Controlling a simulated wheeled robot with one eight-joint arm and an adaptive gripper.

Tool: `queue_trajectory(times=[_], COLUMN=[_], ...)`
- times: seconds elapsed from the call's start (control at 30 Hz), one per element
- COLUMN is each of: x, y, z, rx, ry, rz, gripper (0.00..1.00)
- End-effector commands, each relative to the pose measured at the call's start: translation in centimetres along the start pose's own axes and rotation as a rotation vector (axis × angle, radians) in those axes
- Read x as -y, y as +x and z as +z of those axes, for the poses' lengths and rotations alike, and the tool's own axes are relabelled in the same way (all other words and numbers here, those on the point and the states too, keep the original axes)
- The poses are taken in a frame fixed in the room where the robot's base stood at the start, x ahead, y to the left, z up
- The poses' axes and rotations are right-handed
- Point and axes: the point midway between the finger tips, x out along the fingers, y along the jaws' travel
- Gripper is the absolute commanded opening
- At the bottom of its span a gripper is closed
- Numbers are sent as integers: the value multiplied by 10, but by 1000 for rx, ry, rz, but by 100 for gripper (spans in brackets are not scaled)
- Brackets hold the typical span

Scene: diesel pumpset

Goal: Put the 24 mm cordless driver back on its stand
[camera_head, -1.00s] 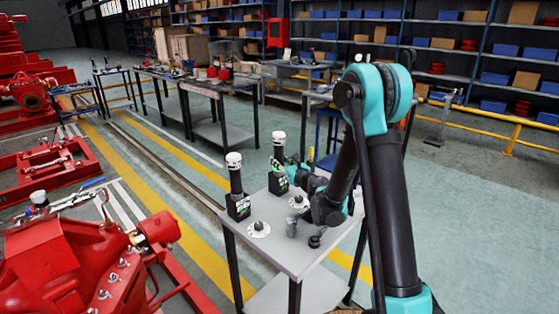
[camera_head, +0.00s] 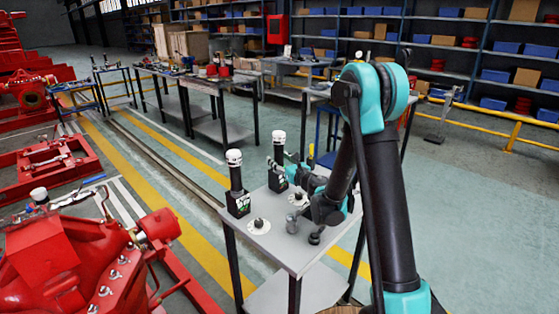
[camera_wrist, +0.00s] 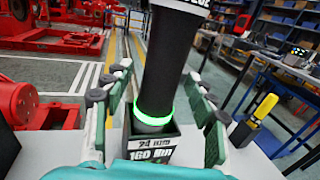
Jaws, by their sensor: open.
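The 24 mm driver (camera_wrist: 163,70) stands upright between my gripper's fingers in the wrist view, a black cylinder with a lit green ring near its foot. Its foot is in the black box-shaped stand (camera_wrist: 151,148), labelled 24 mm and 160 Nm. In the head view this appears to be the farther driver (camera_head: 279,147), with a white top. My gripper (camera_wrist: 160,118) is open, with a finger on each side of the driver and visible gaps between. In the head view the gripper (camera_head: 291,172) is partly hidden by my arm.
Another black driver (camera_head: 235,177) with a white top stands in its own box on the small grey table (camera_head: 293,258). A white disc with a dark knob (camera_head: 259,226) and small dark parts (camera_head: 314,238) are nearby. Red machinery (camera_head: 80,265) is at left.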

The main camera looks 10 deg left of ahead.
Motion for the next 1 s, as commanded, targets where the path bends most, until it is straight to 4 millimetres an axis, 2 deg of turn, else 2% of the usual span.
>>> queue_trajectory(times=[0.27,0.7,1.0], x=[0,0,0], y=[0,-1,0], z=[12,77,99], rx=[0,0,0], ry=[0,0,0], rz=[0,0,0], gripper=[57,57,57])
